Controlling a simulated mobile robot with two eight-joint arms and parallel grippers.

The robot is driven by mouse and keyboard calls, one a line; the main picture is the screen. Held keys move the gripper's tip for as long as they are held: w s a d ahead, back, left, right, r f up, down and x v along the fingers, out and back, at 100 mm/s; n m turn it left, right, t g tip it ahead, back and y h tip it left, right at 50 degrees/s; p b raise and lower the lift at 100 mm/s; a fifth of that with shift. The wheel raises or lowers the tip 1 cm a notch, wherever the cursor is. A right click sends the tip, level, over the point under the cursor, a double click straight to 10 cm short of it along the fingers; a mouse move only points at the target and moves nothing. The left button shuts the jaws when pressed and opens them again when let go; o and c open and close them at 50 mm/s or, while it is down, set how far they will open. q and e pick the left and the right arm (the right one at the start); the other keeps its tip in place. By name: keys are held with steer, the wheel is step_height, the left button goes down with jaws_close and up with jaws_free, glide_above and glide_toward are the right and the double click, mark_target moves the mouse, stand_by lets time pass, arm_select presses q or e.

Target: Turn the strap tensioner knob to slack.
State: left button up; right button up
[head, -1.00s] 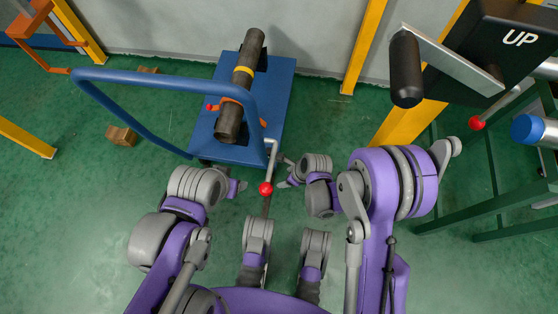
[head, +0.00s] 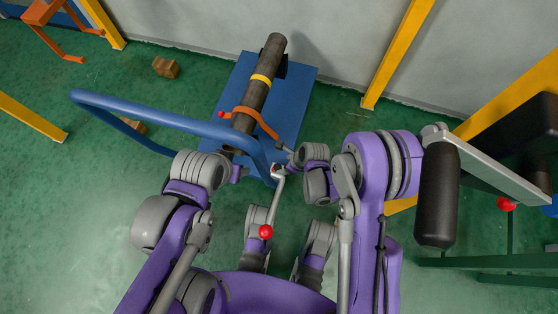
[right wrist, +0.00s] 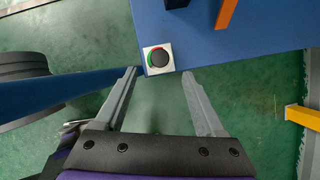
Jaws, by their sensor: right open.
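The strap tensioner knob (right wrist: 158,57) is a round black dial on a small white plate with green and red marks, at the corner of the blue cart deck. I cannot make it out in the head view. My right gripper (right wrist: 159,74) is open, its two fingers apart, one to each side of the knob and just short of it in the picture; it also shows at the cart's near edge in the head view (head: 283,150). An orange strap (head: 262,121) crosses the dark pipe (head: 259,91). My left gripper (head: 238,173) is near the cart's handle, its fingers too small to read.
The blue cart (head: 294,97) has a curved blue handle (head: 160,118) at its left and near side. A lever with a red ball (head: 266,232) stands close in front. A black-gripped crank (head: 437,195) is at right. Yellow posts (head: 398,52) stand by the wall.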

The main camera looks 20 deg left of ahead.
mark_target(278, 167)
steer(key=b+x, duration=0.1)
steer(key=x, duration=0.6)
steer(key=shift+a+f+b, duration=0.1)
steer(key=shift+f+b, duration=0.2)
steer(key=shift+b, duration=0.1)
jaws_close()
